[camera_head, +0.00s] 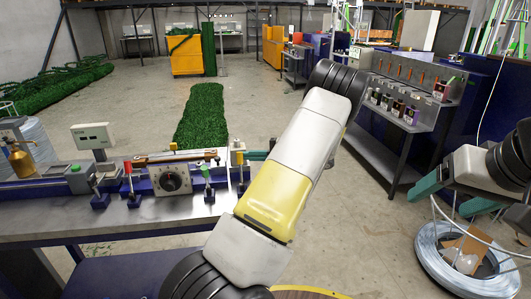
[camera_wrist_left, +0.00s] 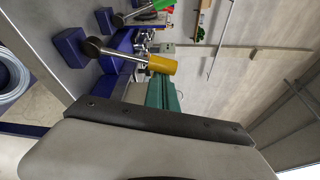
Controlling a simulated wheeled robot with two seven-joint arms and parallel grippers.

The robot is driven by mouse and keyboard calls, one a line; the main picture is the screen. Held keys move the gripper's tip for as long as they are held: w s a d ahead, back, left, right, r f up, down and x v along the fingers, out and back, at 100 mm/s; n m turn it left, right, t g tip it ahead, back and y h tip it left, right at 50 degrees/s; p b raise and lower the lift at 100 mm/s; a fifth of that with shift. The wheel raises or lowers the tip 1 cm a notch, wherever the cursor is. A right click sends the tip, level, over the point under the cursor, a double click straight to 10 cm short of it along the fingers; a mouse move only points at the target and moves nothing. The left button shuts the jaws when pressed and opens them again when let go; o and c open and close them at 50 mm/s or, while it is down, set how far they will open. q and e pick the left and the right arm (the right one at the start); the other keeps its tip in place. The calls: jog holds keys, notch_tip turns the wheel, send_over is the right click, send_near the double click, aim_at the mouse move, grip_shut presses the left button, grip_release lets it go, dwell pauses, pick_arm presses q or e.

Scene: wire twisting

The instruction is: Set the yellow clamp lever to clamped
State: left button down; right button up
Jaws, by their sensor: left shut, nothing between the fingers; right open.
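The yellow clamp lever (camera_head: 240,158) stands roughly upright at the right end of the workbench, partly beside my left arm in the head view. In the left wrist view its yellow handle (camera_wrist_left: 162,66) sits on a metal rod from a dark round pivot on a blue block (camera_wrist_left: 71,46). My left gripper (camera_head: 257,155) is shut and empty, with its teal fingers close to the handle. These fingers (camera_wrist_left: 162,96) also show in the wrist view; I cannot tell whether they touch the handle. My right gripper (camera_head: 453,197) is open and empty, at the far right away from the bench.
A red lever (camera_head: 128,168) and a green lever (camera_head: 206,172) stand on the same bench, with a grey dial unit (camera_head: 171,179) between them. A wire coil (camera_head: 465,272) lies on the floor at right. A shelf rack (camera_head: 415,85) stands behind my right arm.

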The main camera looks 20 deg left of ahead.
pick_arm(q)
jog(key=s+n, duration=0.1)
jog(key=s+d+r+n+y, duration=0.1)
jog(key=n, duration=0.1)
jog(key=shift+s+d, duration=0.2)
jog(key=shift+d, duration=0.05)
jog(key=shift+s+d+f+n+y, duration=0.1)
jog(key=shift+s+d+n+y, duration=0.25)
jog(key=shift+s+n, duration=0.35)
jog(key=shift+s+d+n+y, duration=0.15)
jog(key=shift+s+d+n, duration=0.3)
jog(key=shift+s+n, duration=0.2)
jog(key=shift+s+f, duration=0.1)
jog(key=shift+s, duration=0.05)
jog(key=shift+d, duration=0.1)
